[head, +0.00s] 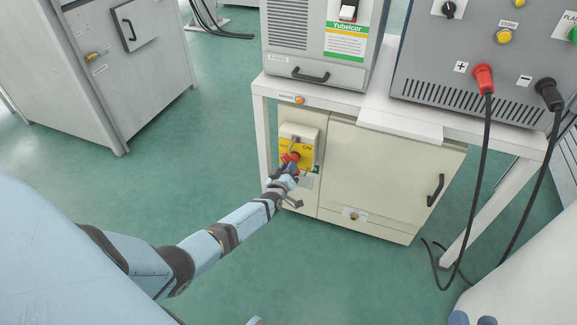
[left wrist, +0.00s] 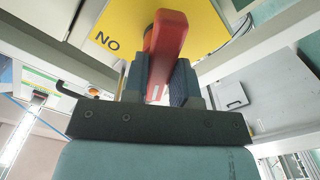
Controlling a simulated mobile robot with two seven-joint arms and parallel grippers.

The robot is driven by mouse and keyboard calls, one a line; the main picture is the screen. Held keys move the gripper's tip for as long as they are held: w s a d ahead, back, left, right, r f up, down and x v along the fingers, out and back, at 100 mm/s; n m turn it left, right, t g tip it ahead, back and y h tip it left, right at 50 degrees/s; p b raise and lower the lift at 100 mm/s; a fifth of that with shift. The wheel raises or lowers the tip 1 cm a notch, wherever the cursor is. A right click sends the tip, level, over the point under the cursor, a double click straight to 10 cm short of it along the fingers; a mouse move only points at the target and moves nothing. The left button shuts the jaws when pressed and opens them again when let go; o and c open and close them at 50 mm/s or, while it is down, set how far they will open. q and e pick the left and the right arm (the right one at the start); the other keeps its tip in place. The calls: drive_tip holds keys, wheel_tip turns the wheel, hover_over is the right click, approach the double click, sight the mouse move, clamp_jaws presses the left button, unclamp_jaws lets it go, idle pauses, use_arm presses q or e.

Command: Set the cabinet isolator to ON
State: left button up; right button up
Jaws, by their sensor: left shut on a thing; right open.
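The isolator is a yellow plate (head: 304,159) with a red handle (head: 289,157) on the upper left front of the cream cabinet (head: 375,178). The plate has an ON mark at its upper right. My left gripper (head: 287,168) is at the handle and covers part of it. In the left wrist view the red handle (left wrist: 164,45) stands between the two fingers, gripped and slightly tilted, with the yellow plate (left wrist: 205,30) behind it. Its exact setting is hard to tell.
A white table (head: 345,97) stands over the cabinet, carrying a grey unit (head: 315,77) and a panel with a red plug (head: 484,78) and a black plug (head: 547,92). Their cables hang at the right. A grey cabinet (head: 130,70) stands at left; green floor is clear between.

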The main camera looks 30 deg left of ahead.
use_arm(q)
drive_tip(key=m+p, duration=0.1)
drive_tip(key=m, duration=0.5)
drive_tip(key=shift+m+p, duration=0.35)
drive_tip(key=shift+m, duration=0.05)
use_arm(e)
drive_tip(key=f, duration=0.1)
drive_tip(key=d+f+g+h, duration=0.1)
drive_tip(key=f, duration=0.1)
drive_tip(key=shift+s+d+f+g, duration=0.2)
drive_tip(key=shift+s+d+g, duration=0.05)
drive_tip(key=shift+d+g, duration=0.15)
drive_tip(key=shift+s+f, duration=0.2)
drive_tip(key=shift+f, duration=0.05)
drive_tip(key=shift+a, duration=0.1)
use_arm(q)
drive_tip(key=o, duration=0.9)
use_arm(e)
drive_tip(key=shift+w+r, duration=0.1)
drive_tip(key=shift+w+r, duration=0.1)
